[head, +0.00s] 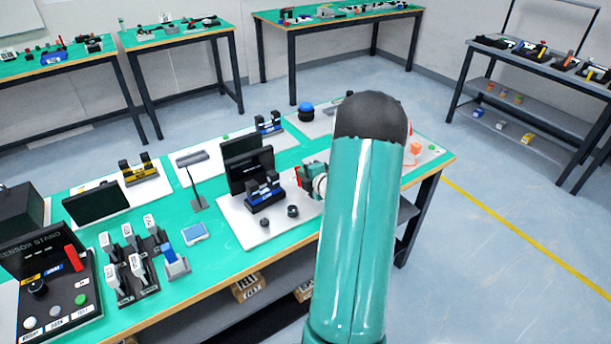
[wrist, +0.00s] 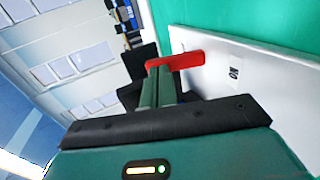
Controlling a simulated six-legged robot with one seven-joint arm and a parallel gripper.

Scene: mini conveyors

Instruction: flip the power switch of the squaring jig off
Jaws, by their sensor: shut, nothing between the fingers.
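In the wrist view a red switch lever (wrist: 186,60) stands out from a white plate (wrist: 218,62) marked ON. My gripper (wrist: 160,74) is shut and empty, with its fingertips right at the lever; I cannot tell whether they touch it. In the head view a light base plate (head: 238,225) carries dark upright blocks, a blue-and-black unit (head: 264,193) and two black knobs. A small red part (head: 303,178) shows at its right side, by my gripper (head: 313,180). My arm hides what lies behind it.
The green bench (head: 215,262) also holds a sensor stand panel (head: 60,290), a rack of white-labelled switches (head: 130,262), a yellow-and-black unit (head: 140,168) and a blue dome (head: 306,110). Other benches stand behind.

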